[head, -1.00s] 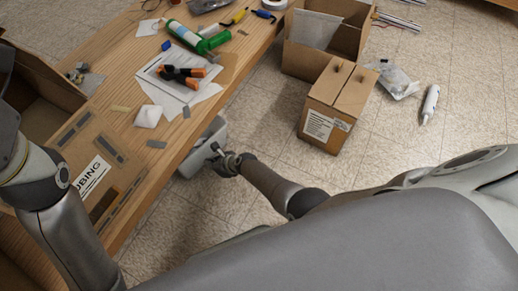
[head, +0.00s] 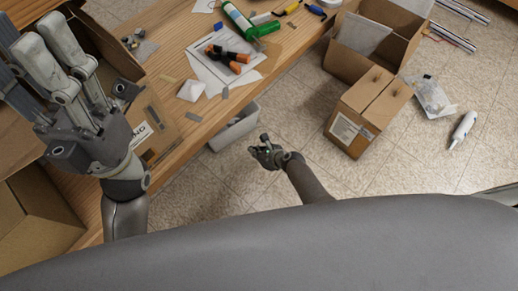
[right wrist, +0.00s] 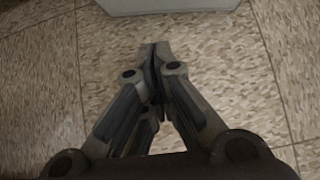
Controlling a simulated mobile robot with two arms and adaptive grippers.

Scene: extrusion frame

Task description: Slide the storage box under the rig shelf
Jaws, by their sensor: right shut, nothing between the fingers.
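The storage box (head: 236,131) is a pale grey open-topped bin on the floor. In the head view it lies at the edge of the wooden shelf board (head: 190,128), which hides its far part. Its near wall shows at the top of the right wrist view (right wrist: 165,5). My right gripper (head: 263,147) is shut and empty, low beside the box on its near right side. In the right wrist view its fingertips (right wrist: 153,52) meet, with floor between them and the box. My left gripper (head: 48,45) is raised above the left end of the board; its finger gap is unclear.
Papers, orange-and-black clamps (head: 228,58) and a green bottle (head: 237,18) lie on the board. A closed carton (head: 350,128) and an open carton (head: 348,58) stand on the floor to the right. Floor between box and cartons is clear.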

